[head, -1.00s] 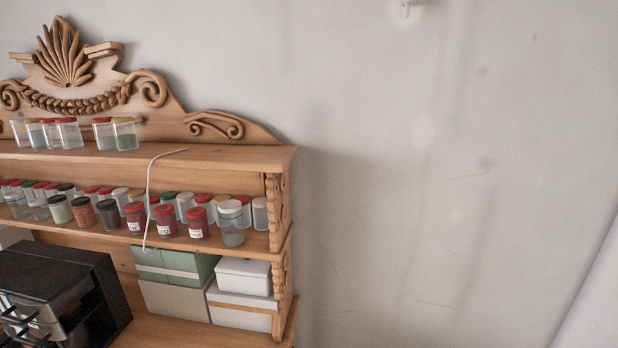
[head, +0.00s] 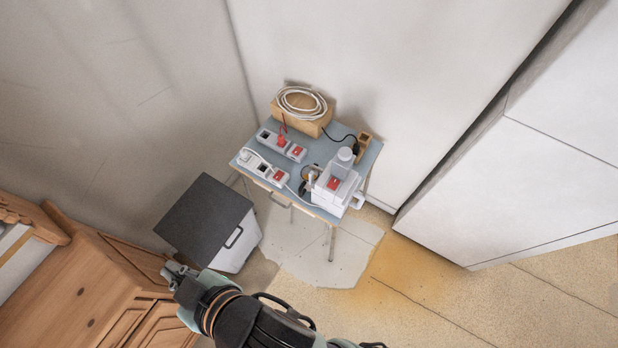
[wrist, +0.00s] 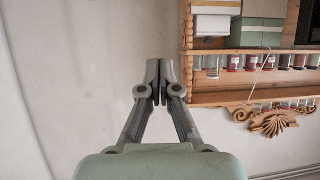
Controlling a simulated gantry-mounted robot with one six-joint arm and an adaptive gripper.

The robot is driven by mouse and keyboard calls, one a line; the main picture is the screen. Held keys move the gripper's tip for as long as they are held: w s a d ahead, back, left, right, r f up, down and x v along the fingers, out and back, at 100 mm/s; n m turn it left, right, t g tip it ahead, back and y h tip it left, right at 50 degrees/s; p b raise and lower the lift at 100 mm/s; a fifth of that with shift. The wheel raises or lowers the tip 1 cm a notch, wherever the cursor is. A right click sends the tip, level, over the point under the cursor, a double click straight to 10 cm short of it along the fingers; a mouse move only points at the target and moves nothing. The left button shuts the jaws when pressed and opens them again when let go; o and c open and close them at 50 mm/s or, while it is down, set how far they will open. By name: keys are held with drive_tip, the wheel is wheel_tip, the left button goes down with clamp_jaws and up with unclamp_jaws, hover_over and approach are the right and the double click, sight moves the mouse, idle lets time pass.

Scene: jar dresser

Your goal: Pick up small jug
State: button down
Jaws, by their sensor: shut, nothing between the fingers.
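No small jug can be made out with certainty in either current view. A white boxy item (head: 335,188) with a red switch, a rounded top and a handle-like part stands on the small blue table (head: 245,160); I cannot tell whether a jug is among it. My gripper (head: 174,271) is at the lower left of the head view, near the wooden dresser (head: 125,255) and apart from the table. In the wrist view my gripper (wrist: 161,75) is shut with nothing between its fingertips, in front of bare wall.
Beside the table stands a white box with a dark lid (head: 205,215). The table also holds coiled white cable (head: 301,103) and power strips (head: 282,145). A white cabinet (head: 545,150) is at right. Shelf jars (wrist: 213,65) appear upside down at the wrist view's right.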

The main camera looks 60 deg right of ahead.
drive_tip(key=c, duration=1.9)
unclamp_jaws()
drive_tip(key=o, duration=1.9)
